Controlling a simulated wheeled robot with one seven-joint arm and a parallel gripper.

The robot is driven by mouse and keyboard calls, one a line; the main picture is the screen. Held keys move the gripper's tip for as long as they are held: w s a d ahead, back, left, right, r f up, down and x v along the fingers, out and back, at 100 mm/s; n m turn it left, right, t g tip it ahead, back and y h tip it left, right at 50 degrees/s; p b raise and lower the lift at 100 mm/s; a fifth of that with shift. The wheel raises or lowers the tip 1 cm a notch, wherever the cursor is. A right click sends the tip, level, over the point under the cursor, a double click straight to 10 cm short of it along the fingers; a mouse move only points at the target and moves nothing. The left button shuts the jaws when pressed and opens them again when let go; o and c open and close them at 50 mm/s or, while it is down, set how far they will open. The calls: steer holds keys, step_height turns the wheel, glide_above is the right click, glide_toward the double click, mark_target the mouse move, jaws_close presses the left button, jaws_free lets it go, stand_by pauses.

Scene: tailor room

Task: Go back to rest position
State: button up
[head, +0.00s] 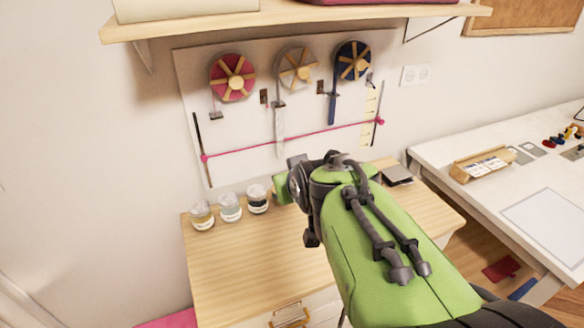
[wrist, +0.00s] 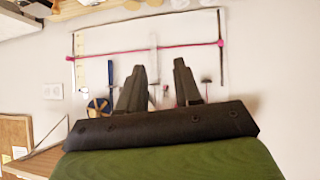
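My green arm reaches over the wooden table (head: 240,265) in the head view, and my gripper's fingers are hidden there behind the wrist. In the wrist view my gripper (wrist: 160,82) shows two dark fingers standing apart with nothing between them. The view appears upside down, and the fingers point toward the white wall panel (wrist: 180,45), with ribbon spools beyond them. I cannot tell how far the panel is from the fingertips.
Several small jars, including a black-filled one (head: 257,198), stand at the table's back left. The panel carries a red spool (head: 232,77), a pale spool (head: 298,67) and a blue spool (head: 352,61). A shelf (head: 290,18) overhangs it. A white desk (head: 470,200) stands right.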

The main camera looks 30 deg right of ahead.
stand_by(0.3)
steer(key=s+a+f+g+y, duration=0.1)
steer(key=s+a, duration=0.3)
steer(key=s, duration=0.5)
steer(key=s+a+f+n+g+y, duration=0.1)
steer(key=s+a+f+g, duration=0.2)
steer(key=s, duration=0.7)
steer(key=shift+s+a+f+n+y, duration=0.15)
steer(key=shift+a+f+n+y, duration=0.2)
steer(key=shift+a, duration=0.6)
